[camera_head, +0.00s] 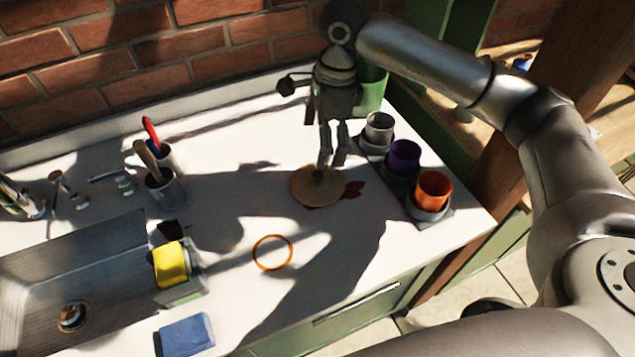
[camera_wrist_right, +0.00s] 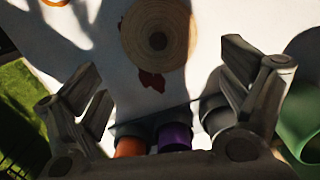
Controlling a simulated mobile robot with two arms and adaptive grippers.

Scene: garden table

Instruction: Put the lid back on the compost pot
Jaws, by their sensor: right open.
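The lid, a round tan wooden disc (camera_head: 312,188) with a small knob, lies flat on the white counter. In the right wrist view the lid (camera_wrist_right: 150,50) is at the top, beyond my fingers. The green pot (camera_head: 372,92), likely the compost pot, stands at the back right, partly hidden behind my right gripper. My left gripper is not in view.
Grey, purple (camera_head: 403,158) and orange (camera_head: 433,189) cups stand in a row at right. Dark red patches (camera_head: 352,190) lie beside the lid.

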